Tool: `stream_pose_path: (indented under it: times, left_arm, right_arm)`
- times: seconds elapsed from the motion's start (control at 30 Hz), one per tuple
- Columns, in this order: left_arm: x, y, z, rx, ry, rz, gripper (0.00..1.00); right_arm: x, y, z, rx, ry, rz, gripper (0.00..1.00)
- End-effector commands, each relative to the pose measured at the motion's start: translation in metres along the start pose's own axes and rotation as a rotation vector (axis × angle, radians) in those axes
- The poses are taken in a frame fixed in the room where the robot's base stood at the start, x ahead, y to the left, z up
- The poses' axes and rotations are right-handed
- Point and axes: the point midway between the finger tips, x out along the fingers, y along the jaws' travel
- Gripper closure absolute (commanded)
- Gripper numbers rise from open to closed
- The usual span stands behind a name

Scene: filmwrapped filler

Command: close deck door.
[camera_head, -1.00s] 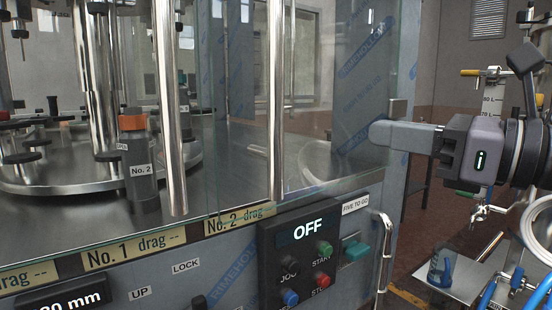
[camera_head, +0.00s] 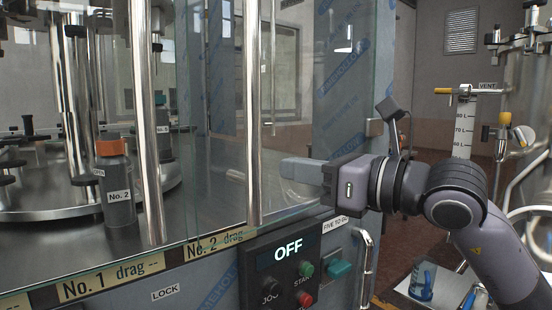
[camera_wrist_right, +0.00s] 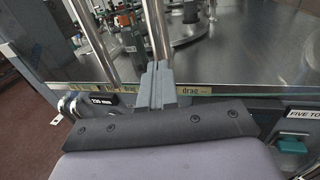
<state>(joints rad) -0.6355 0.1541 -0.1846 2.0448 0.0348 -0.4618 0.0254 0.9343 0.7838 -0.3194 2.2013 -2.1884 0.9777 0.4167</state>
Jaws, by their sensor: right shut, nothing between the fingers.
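The deck door is a clear glass panel (camera_head: 222,140) on the machine front, with a vertical steel bar handle (camera_head: 253,110). A second steel bar (camera_head: 147,110) stands to its left. My right gripper (camera_head: 284,170) reaches in from the right at the height of the handle's lower part, its fingers pointing left. In the right wrist view its shut, empty fingers (camera_wrist_right: 156,84) line up with the lower end of a steel bar (camera_wrist_right: 158,35). I cannot tell whether they touch it. My left gripper is not in view.
Below the glass is a control panel (camera_head: 290,262) reading OFF, with buttons and a teal switch (camera_head: 339,268). A steel grab rail (camera_head: 365,268) is at the machine's corner. A steel deck with an orange-capped bottle (camera_head: 117,185) lies behind the glass. Vessel pipework (camera_head: 520,150) stands at right.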

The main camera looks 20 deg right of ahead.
Motion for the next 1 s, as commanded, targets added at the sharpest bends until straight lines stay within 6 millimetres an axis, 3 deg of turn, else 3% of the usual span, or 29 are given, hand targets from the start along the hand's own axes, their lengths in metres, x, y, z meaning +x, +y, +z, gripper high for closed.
stream_pose_path:
  times: [0.1,0.3,1.0]
  left_arm:
    - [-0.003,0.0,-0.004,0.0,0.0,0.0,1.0]
    - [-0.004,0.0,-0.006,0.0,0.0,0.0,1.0]
    - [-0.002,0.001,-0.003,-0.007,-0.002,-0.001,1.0]
  right_arm:
    - [0.02,0.001,0.002,0.001,-0.001,0.002,1.0]
    - [0.038,0.0,0.001,-0.001,-0.002,0.0,1.0]
    - [0.041,0.0,-0.001,-0.001,-0.001,0.0,1.0]
